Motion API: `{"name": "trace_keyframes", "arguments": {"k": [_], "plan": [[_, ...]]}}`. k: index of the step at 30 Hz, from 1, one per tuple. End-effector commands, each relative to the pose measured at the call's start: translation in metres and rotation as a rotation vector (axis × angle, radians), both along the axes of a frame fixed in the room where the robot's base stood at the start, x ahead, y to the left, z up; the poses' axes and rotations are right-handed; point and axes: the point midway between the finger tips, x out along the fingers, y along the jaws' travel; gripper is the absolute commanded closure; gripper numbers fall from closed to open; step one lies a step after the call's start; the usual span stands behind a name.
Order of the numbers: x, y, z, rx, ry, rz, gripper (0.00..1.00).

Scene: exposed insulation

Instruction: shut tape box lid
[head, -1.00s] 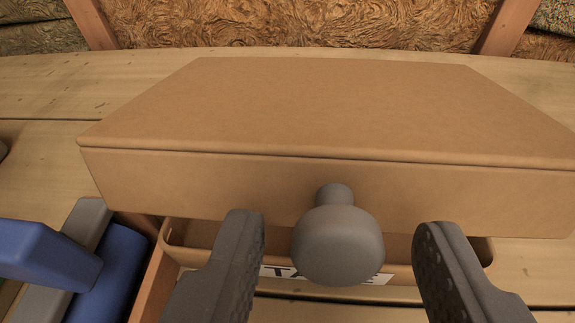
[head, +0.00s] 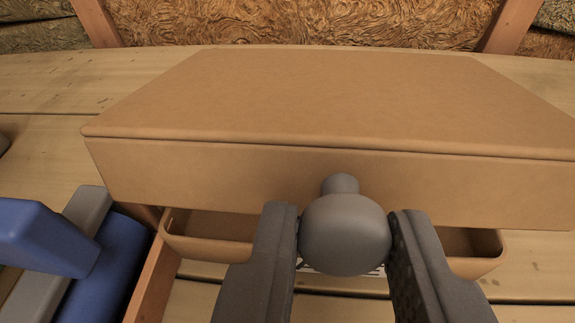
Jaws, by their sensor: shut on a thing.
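The tape box lid (head: 330,95) is a wide tan cover with a front flap, sitting above the tape box (head: 210,240). A gap shows between the flap's lower edge and the box's rim, so the lid is not flush. A grey round knob (head: 345,235) sticks out from the middle of the lid's front. My gripper (head: 346,238) is shut on the knob, one finger on each side. The white label on the box front is mostly hidden behind the knob and fingers.
A blue and grey object (head: 60,255) lies at the lower left, close to the box. A wooden strip (head: 150,285) runs beside it. Wooden boards (head: 45,160) lie around the box. Exposed insulation (head: 300,22) between wood studs is at the back.

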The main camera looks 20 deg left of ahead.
Motion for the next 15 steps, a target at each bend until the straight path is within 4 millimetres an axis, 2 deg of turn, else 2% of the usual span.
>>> {"name": "trace_keyframes", "arguments": {"k": [15], "plan": [[-0.0027,-0.0004,-0.0107,0.009,-0.042,0.001,0.89]]}}
